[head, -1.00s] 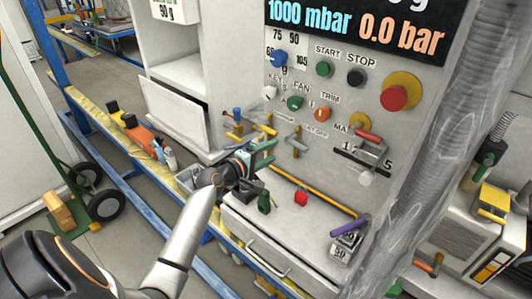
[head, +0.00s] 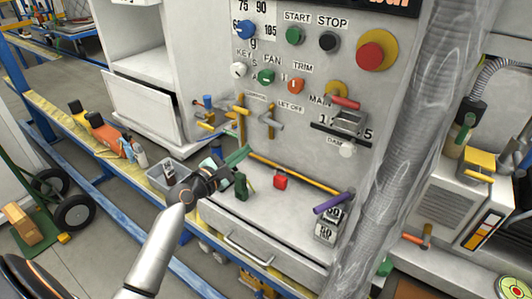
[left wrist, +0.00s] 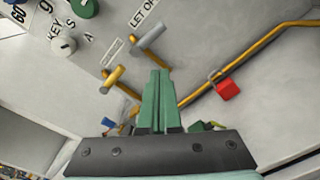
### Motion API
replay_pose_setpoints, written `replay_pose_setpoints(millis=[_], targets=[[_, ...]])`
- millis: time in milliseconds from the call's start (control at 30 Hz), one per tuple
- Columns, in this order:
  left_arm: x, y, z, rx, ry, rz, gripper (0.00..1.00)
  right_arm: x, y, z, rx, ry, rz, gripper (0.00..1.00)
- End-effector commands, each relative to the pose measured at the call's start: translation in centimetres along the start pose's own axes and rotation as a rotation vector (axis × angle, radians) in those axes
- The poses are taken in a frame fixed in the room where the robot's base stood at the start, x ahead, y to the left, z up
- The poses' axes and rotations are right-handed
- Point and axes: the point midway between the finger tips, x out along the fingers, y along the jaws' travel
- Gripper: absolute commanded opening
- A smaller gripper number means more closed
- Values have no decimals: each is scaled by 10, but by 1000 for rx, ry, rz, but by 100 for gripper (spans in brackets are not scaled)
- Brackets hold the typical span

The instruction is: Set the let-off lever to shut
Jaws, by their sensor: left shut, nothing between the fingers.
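The let-off lever (head: 269,121) sticks out of the grey panel under the LET OFF label, with a yellow bar and a grey arm. My left gripper (head: 243,154) is shut and empty, below and left of the lever in the head view. Its green fingers (left wrist: 158,75) lie together in the left wrist view, and I see no clear contact with the lever. My right gripper is not in view.
A second yellow-handled lever (head: 240,113) stands left of the let-off lever. A long yellow rail (head: 300,173) runs below, near a red block (head: 280,181) and a dark green object (head: 241,187). A grey bin (head: 166,174) is at the left.

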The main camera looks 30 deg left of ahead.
Motion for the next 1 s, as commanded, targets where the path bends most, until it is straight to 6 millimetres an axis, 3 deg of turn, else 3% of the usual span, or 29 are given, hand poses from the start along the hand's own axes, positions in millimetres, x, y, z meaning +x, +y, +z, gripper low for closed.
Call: replay_pose_setpoints(millis=[33, 100, 333, 567, 1000], targets=[[-1, -18, -16, -117, -15, 10, 0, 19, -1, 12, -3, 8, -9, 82], [-2, -26, -21, -275, -37, 23, 0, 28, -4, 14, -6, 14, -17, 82], [-6, -37, -27, -583, -80, 38, 0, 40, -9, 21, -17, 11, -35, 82], [7, -34, -24, -624, -86, 40, 0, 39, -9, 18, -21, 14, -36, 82], [81, -31, -20, -621, -86, 40, 0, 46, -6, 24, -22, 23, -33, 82]])
